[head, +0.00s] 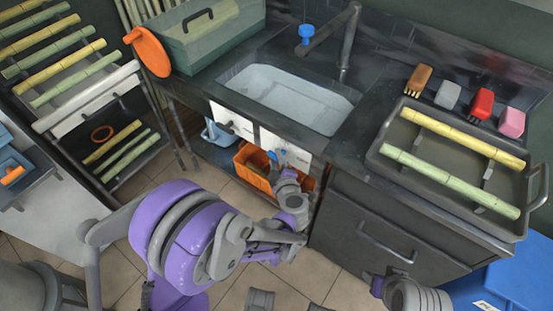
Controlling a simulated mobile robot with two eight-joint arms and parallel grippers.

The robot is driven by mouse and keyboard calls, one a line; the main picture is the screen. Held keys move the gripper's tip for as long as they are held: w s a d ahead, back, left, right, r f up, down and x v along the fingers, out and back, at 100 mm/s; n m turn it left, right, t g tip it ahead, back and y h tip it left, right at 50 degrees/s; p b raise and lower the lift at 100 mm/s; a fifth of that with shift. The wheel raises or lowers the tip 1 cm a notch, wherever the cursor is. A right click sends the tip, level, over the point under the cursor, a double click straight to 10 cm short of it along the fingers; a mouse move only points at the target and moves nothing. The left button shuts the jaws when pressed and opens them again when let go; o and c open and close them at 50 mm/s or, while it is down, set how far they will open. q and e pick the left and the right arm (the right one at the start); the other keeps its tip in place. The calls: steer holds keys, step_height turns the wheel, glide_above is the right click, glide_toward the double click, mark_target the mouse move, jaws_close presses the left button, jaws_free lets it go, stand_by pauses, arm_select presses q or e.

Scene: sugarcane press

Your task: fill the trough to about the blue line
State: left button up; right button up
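The trough appears to be the pale basin (285,98) set into the dark counter. Its inside looks pale grey-white; I cannot make out a blue line or a water level. A grey tap (345,45) stands behind it, with a blue knob (306,32) on its left part. I see no stream from the spout. My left gripper (277,156) is in front of the counter, below the basin's front edge, by a white labelled panel; its blue-tipped fingers are too small to judge. My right gripper (376,286) is at the bottom edge, partly cut off.
An orange crate (252,172) stands under the counter behind my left gripper. A grey tray (440,205) with two cane stalks sits on the counter's right, near several brushes and blocks. A green box (212,35) stands left of the basin. A cane rack is at far left.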

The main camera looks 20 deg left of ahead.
arm_select(q)
steer(key=shift+o, duration=1.1)
steer(key=p+v, duration=0.1)
steer(key=v, duration=1)
steer(key=shift+w+f, duration=0.1)
steer(key=shift+c, duration=0.2)
